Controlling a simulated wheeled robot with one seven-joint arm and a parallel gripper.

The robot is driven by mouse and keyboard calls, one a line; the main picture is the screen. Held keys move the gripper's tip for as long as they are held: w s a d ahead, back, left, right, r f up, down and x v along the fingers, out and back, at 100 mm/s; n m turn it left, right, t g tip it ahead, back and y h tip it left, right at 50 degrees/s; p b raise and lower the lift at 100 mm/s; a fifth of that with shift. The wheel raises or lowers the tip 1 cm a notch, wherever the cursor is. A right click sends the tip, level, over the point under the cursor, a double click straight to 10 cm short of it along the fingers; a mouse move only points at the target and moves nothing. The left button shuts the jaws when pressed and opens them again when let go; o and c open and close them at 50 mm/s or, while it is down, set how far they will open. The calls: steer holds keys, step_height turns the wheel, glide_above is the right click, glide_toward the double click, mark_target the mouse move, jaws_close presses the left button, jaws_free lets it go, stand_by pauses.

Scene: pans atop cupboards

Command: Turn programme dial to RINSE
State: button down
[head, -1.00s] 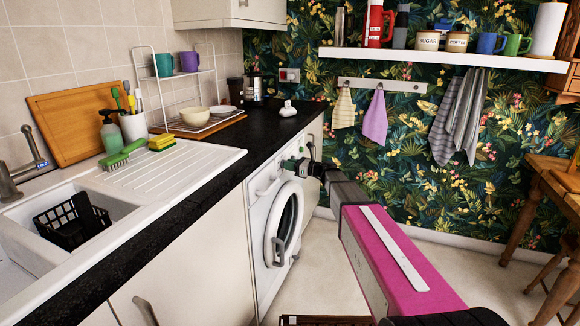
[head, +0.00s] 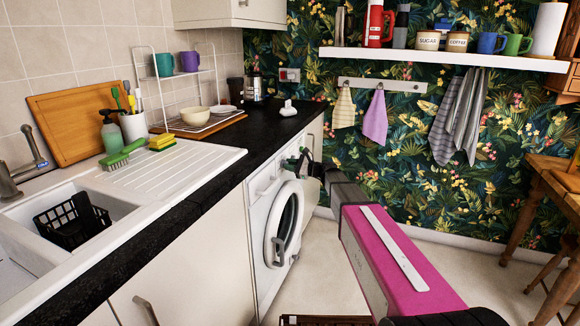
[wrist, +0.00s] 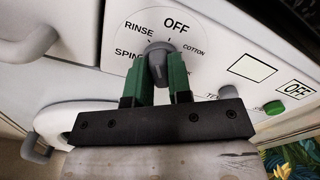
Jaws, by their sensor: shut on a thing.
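The programme dial (wrist: 158,64) is a grey knob on the white washing machine (head: 262,232). In the wrist view it sits between the two green fingers of my gripper (wrist: 158,82), which are shut on it. OFF is printed above the dial, RINSE and SPIN to its left, and COTTON to its right. The grey bar's upper end faces up between RINSE and OFF; its exact setting is hard to read. The fingers hide the lower part of the dial face. In the head view my gripper (head: 303,162) is at the machine's top panel, and the dial is hidden.
A black worktop (head: 225,180) runs above the machine. The round door (head: 286,224) is below the panel. A green button (wrist: 274,107) and a grey knob (wrist: 228,92) lie to the right of the dial.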

steer(key=shift+f+n, duration=0.1)
steer(key=shift+n, duration=1.9)
steer(key=shift+s, duration=0.1)
steer(key=c, duration=1)
jaws_free()
steer(key=shift+c, duration=0.2)
steer(key=shift+d, duration=0.1)
steer(key=v, duration=1)
steer(key=shift+d, duration=0.3)
steer(key=shift+s, duration=0.2)
